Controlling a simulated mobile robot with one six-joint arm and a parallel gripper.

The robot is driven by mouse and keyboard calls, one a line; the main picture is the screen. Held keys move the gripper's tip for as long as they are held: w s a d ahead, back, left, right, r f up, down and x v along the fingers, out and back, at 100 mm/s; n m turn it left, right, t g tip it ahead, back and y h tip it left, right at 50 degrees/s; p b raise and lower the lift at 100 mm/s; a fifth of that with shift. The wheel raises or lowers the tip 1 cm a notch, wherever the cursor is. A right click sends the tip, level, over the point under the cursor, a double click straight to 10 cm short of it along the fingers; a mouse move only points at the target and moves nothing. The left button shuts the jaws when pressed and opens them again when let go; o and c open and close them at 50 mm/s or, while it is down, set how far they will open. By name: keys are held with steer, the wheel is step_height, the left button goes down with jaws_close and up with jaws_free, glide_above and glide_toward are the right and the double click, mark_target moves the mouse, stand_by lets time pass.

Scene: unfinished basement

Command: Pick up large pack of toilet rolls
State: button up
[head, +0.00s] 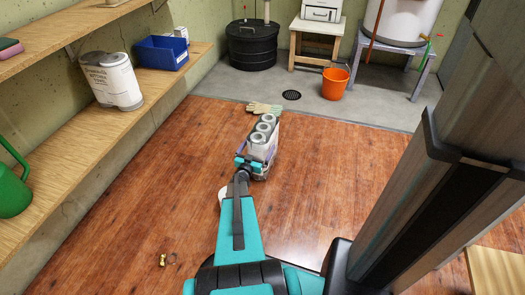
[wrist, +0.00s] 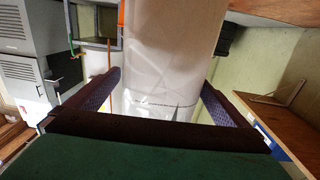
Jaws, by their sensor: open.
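The large pack of toilet rolls (head: 264,139) is white, with several round grey roll ends showing on top. It is in the middle of the head view, over the wooden floor. My gripper (head: 251,165) is at the near end of the pack and hides its lower near part. In the wrist view, the white wrapped pack (wrist: 165,50) fills the middle. My gripper (wrist: 160,90) is open there, with one finger on each side of the pack. I cannot tell whether the fingers touch it.
Gloves (head: 264,108) lie on the floor just beyond the pack. An orange bucket (head: 335,83) and a black drum (head: 252,45) stand at the back. Wooden shelves (head: 85,140) line the left wall, with a white twin-cylinder package (head: 112,80).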

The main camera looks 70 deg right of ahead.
steer(key=d+b, duration=0.2)
steer(key=d, duration=0.3)
steer(key=shift+d+r, duration=0.1)
steer(key=shift+r, duration=0.1)
stand_by(0.6)
steer(key=shift+r, duration=0.15)
steer(key=c, duration=1.9)
steer(key=shift+c, duration=0.2)
steer(key=shift+r, duration=0.15)
